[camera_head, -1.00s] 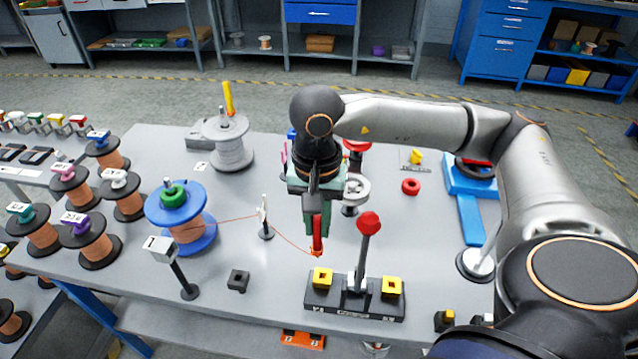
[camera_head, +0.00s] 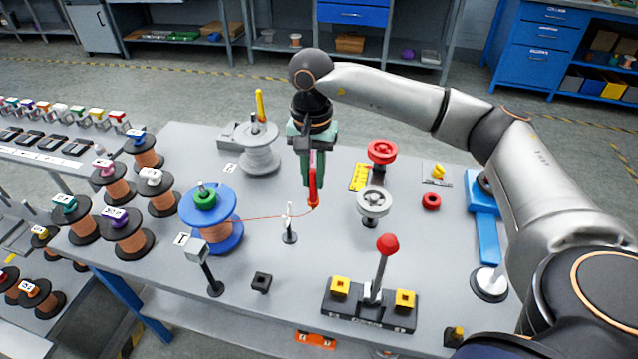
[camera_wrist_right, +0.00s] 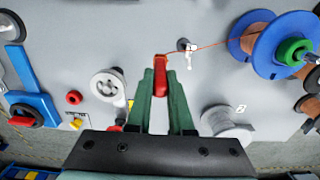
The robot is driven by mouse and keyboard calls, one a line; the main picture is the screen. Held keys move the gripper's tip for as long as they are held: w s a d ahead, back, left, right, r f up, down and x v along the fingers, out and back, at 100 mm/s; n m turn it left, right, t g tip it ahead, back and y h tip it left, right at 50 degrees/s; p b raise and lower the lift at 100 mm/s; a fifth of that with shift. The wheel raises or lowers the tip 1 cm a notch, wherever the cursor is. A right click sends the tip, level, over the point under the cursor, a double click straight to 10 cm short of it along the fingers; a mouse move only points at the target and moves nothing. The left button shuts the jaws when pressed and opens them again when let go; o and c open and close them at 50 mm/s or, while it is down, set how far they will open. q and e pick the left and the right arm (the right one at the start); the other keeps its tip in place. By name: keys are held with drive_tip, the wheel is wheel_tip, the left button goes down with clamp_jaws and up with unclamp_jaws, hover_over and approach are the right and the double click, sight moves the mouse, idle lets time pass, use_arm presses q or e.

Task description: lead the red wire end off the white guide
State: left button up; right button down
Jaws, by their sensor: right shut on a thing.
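My right gripper (camera_head: 312,188) is shut on the red wire end (camera_head: 313,198), which hangs tip down above the table, just right of and behind the white guide (camera_head: 289,217). The wrist view shows the red end (camera_wrist_right: 160,70) between the green fingers (camera_wrist_right: 160,92). The thin red wire (camera_head: 252,219) runs from the blue spool (camera_head: 225,236) past the upper part of the guide to the red end. In the wrist view the wire passes close by the guide (camera_wrist_right: 188,52); I cannot tell whether it still touches it. My left gripper is out of view.
A white-rimmed pulley (camera_head: 373,203) and a red pulley (camera_head: 382,150) stand to the right. A grey spool (camera_head: 261,158) with a yellow handle is behind left. A black lever base (camera_head: 345,309) with a red knob is in front.

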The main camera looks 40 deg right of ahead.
drive_tip(key=shift+w+r, duration=0.1)
drive_tip(key=shift+w, duration=0.2)
drive_tip(key=shift+w+a, duration=1.1)
drive_tip(key=shift+w, duration=0.25)
drive_tip(key=w+a, duration=0.5)
drive_tip(key=shift+w+p, duration=0.3)
drive_tip(key=shift+w, duration=0.05)
idle(0.3)
